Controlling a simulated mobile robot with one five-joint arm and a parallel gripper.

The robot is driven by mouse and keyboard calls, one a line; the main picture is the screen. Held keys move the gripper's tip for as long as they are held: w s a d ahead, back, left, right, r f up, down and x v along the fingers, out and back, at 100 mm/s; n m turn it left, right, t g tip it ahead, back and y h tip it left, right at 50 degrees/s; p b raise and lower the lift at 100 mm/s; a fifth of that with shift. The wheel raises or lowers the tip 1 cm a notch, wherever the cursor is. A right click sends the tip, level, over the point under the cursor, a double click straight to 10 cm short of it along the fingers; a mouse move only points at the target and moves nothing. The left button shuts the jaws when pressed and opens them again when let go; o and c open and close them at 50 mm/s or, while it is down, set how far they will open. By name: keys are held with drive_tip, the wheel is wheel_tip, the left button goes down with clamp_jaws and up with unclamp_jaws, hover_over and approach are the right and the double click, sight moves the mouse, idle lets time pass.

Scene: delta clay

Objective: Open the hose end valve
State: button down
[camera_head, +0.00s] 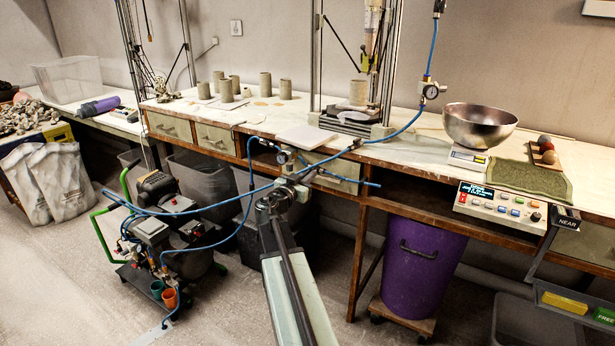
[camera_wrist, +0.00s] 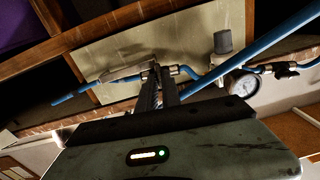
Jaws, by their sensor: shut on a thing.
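The hose end valve (camera_wrist: 172,71) is a small metal fitting in the blue line, with a short open-ended blue tube (camera_wrist: 70,96) beyond it. A thin grey lever (camera_wrist: 122,77) lies along that tube in the wrist view. My gripper (camera_wrist: 160,78) is shut at the valve, its narrow dark jaws reaching up to the fitting where the lever begins. In the head view my gripper (camera_head: 284,192) meets the fittings in front of the bench, and the blue tube (camera_head: 360,182) points right. The jaws hide part of the valve, so the exact contact is unclear.
A pressure gauge (camera_head: 284,157) sits close beside my gripper, and blue hoses cross around it. The wooden workbench (camera_head: 445,167) edge and a drawer (camera_head: 335,170) lie just behind. A compressor cart (camera_head: 155,235) stands left and a purple bin (camera_head: 422,270) right.

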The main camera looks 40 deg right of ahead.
drive_tip(key=shift+d, duration=0.1)
drive_tip(key=n+g+b, duration=0.1)
drive_tip(key=n, duration=0.4)
drive_tip(key=n+h+b, duration=0.1)
drive_tip(key=n, duration=0.4)
drive_tip(key=n+g+h+b, duration=0.1)
drive_tip(key=n, duration=0.4)
drive_tip(key=shift+w+f+g+b, duration=0.3)
drive_tip(key=shift+w+f+b, duration=0.05)
drive_tip(key=shift+b, duration=0.05)
drive_tip(key=shift+n, duration=0.4)
drive_tip(key=c, duration=1.5)
unclamp_jaws()
drive_tip(key=shift+d, duration=0.1)
drive_tip(key=shift+c, duration=0.2)
